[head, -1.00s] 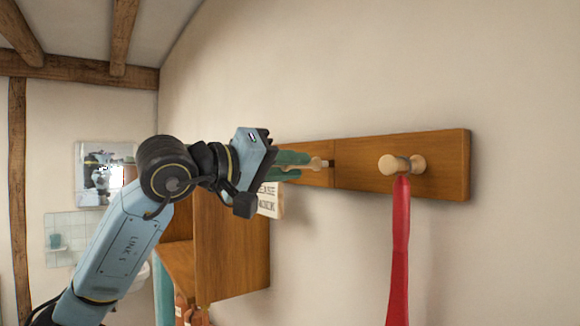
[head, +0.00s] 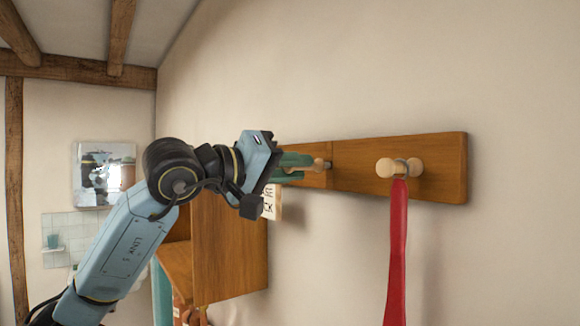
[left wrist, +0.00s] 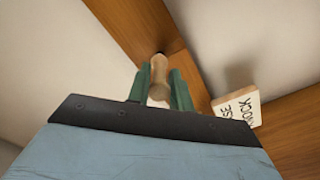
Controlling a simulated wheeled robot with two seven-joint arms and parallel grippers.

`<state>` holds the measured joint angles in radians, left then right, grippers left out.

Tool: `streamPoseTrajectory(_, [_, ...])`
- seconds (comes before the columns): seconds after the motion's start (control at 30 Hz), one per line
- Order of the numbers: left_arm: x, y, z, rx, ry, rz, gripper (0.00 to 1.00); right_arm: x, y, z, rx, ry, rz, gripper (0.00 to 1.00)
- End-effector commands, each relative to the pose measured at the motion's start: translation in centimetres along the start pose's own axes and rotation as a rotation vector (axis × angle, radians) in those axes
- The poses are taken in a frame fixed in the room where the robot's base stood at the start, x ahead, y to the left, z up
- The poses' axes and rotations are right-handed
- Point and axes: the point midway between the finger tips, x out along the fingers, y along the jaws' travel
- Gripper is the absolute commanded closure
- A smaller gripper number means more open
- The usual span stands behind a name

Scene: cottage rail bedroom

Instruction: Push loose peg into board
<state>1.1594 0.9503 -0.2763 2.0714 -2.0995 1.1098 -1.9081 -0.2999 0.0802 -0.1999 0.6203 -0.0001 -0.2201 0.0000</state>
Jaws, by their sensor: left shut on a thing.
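The wooden board (head: 440,165) is a brown rail fixed along the wall. The loose peg (head: 318,164) is pale wood and sits at the board's left part, with its inner end close to or in the board; I cannot tell how deep. My left gripper (head: 300,168) has green fingers shut around the peg. In the left wrist view the peg (left wrist: 158,84) lies between the two fingertips (left wrist: 160,88), its far end against the board (left wrist: 140,22). The fingers hide part of the peg in the head view. My right gripper is not in view.
A second peg (head: 393,168) on the board's right holds a red strap (head: 397,250) hanging down. A small lettered sign (left wrist: 236,107) hangs beside the gripper. A wooden cabinet (head: 230,250) stands below it. The wall at upper right is clear.

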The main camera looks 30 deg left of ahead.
Motion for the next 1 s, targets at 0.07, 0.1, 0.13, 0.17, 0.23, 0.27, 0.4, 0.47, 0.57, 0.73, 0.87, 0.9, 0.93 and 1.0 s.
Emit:
streamPoseTrajectory(0.07, [0.2,0.1,-0.1,0.0,0.0,0.001,0.93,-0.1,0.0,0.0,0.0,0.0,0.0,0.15])
streamPoseTrajectory(0.1, [0.3,0.1,-0.1,0.0,0.0,0.001,0.93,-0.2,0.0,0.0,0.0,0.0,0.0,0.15])
streamPoseTrajectory(0.13, [0.4,0.1,0.0,0.0,0.0,0.001,0.93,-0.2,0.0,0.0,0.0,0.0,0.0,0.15])
streamPoseTrajectory(0.17, [0.5,0.1,0.0,0.0,0.0,0.001,0.93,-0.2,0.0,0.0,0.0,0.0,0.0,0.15])
streamPoseTrajectory(0.23, [0.6,0.1,0.0,0.0,0.0,0.001,0.93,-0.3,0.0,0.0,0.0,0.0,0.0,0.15])
streamPoseTrajectory(0.27, [0.7,0.1,0.0,0.0,-0.001,0.001,0.93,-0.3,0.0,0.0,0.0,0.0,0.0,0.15])
streamPoseTrajectory(0.4, [1.1,0.1,0.0,-0.001,-0.001,0.001,0.93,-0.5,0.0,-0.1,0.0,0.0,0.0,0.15])
streamPoseTrajectory(0.47, [1.2,0.1,0.0,-0.001,0.0,0.001,0.93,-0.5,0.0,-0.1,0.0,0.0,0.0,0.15])
streamPoseTrajectory(0.57, [1.5,0.1,0.0,-0.001,0.0,0.001,0.93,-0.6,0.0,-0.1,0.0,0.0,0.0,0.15])
streamPoseTrajectory(0.73, [1.9,0.1,0.0,0.0,0.0,0.001,0.93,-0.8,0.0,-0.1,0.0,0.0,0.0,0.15])
streamPoseTrajectory(0.87, [2.2,0.1,0.0,0.0,0.0,0.002,0.77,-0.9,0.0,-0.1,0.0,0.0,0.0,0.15])
streamPoseTrajectory(0.9, [2.1,0.0,0.0,0.0,0.0,0.002,0.72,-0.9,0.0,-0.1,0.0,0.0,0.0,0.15])
streamPoseTrajectory(0.93, [2.1,0.0,0.0,0.0,0.0,0.001,0.68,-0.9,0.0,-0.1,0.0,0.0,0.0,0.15])
streamPoseTrajectory(1.0, [2.1,0.0,0.0,0.0,0.0,0.001,0.59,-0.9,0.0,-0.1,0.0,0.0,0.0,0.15])
